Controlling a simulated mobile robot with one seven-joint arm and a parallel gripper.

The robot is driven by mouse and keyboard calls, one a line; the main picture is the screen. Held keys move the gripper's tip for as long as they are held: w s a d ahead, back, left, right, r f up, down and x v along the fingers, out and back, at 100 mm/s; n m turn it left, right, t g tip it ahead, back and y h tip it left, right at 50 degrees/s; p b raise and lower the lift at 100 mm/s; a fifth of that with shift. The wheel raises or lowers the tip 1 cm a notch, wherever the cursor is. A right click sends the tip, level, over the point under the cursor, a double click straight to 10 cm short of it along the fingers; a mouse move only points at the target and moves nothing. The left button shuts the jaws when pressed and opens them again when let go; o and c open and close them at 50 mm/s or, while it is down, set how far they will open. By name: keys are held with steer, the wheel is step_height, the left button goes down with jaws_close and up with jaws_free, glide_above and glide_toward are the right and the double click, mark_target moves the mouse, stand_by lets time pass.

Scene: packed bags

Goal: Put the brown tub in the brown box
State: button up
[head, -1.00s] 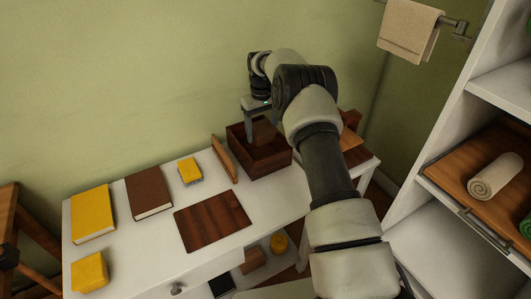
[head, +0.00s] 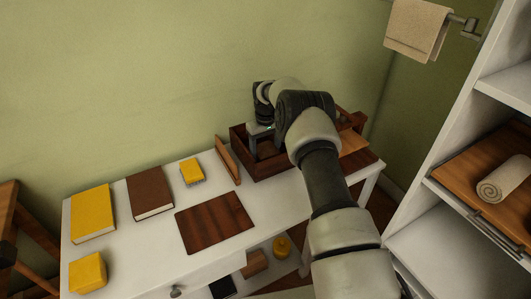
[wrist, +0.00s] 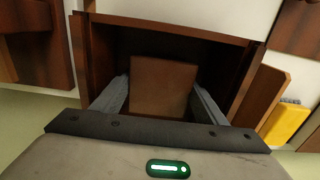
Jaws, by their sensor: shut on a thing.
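The brown box (head: 274,167) stands open-topped at the back right of the white table. My gripper (head: 264,146) reaches down into the box from above, and its fingers are closed on the brown tub (head: 267,151). In the wrist view the tub (wrist: 163,88) sits between the two grey fingers (wrist: 158,97), inside the walls of the box (wrist: 170,28). The tub's lower part is hidden, so I cannot tell whether it touches the box floor.
A thin brown upright piece (head: 228,160) stands just left of the box. A dark wooden board (head: 215,222), a yellow book (head: 93,214), a brown book (head: 150,193) and yellow blocks (head: 88,272) lie on the table. A white shelf unit (head: 440,245) stands at right.

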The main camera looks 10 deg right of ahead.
steer(key=o, duration=1.1)
steer(key=shift+f, duration=0.15)
